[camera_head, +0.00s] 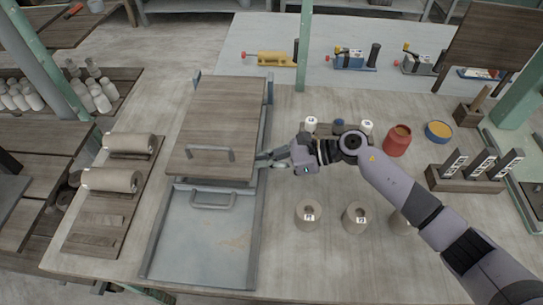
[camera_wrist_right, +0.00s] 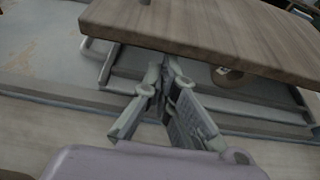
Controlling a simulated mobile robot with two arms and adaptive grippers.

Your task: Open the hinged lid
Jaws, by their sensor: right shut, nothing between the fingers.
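The wooden hinged lid (camera_head: 225,115) covers the back part of a long blue-grey metal tray (camera_head: 195,245) and has a bar handle near its front edge. In the right wrist view the lid (camera_wrist_right: 215,35) overhangs the tray wall, with a gap beneath it; whether it is slightly raised I cannot tell. My right gripper (camera_head: 263,160) is at the lid's front right corner. Its closed, empty fingertips (camera_wrist_right: 170,68) reach to the lid's lower edge, and seem to be just under it; contact is unclear. My left gripper is not in view.
A second handle (camera_head: 213,200) is in front of the lid. A beige roll (camera_wrist_right: 228,76) shows under the lid. Clay cylinders (camera_head: 308,214) stand right of the tray, near my arm. Two rolls (camera_head: 112,180) lie on a board at left. A red jar (camera_head: 397,141) stands behind my forearm.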

